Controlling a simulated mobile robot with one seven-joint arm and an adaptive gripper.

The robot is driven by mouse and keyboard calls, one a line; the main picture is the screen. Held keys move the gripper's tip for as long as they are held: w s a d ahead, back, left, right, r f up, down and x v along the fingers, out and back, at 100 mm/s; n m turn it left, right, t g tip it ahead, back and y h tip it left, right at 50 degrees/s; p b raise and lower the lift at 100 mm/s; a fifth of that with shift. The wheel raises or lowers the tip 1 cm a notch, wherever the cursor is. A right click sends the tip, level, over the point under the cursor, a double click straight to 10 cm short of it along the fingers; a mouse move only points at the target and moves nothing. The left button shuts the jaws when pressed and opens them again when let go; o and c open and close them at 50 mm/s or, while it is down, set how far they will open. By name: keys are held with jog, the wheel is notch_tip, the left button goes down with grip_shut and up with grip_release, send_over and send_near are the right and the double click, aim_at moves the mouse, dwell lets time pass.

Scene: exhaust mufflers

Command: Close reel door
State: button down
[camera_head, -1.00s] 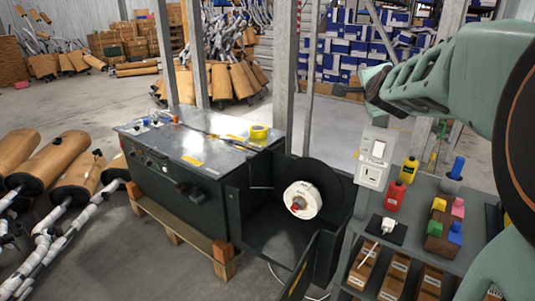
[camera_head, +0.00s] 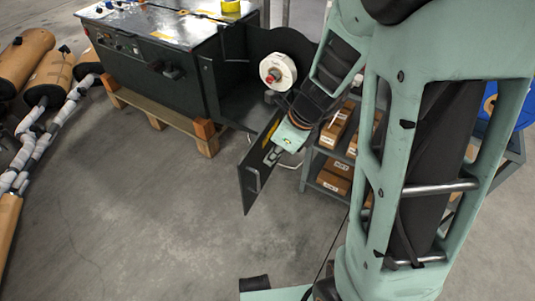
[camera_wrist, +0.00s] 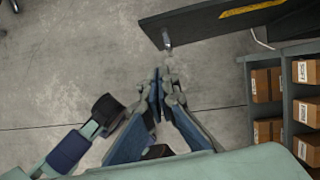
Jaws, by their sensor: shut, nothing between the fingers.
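The reel door (camera_head: 258,172) is a dark flat panel with a yellow strip and a small metal handle (camera_head: 256,181). It stands swung out from the reel housing, open. The white reel (camera_head: 278,72) shows behind it on a black disc. My gripper (camera_head: 273,157) is in front of the door panel in the head view, and its fingers are small there. In the wrist view my fingers (camera_wrist: 163,78) are shut and empty, pointing toward the door (camera_wrist: 225,19). The handle (camera_wrist: 167,38) appears just beyond the fingertips; I see no grip on it.
The dark machine (camera_head: 165,62) stands on a wooden pallet (camera_head: 160,118) at the upper left. A grey shelf (camera_wrist: 284,90) with brown boxes is right of the door. Mufflers (camera_head: 45,80) lie at the far left. The floor left of and below the door is clear.

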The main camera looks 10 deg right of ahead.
jog(key=b, duration=0.4)
send_near(244, 172)
notch_tip(244, 172, down, 5)
jog(key=s+d, duration=0.2)
jog(key=shift+w+a+r, duration=0.25)
jog(key=shift+w+a, duration=0.4)
jog(key=shift+a, duration=0.2)
jog(key=shift+w+a+r, duration=0.25)
jog(key=shift+w+a, duration=0.4)
jog(key=shift+a, duration=0.15)
jog(key=shift+a, duration=0.1)
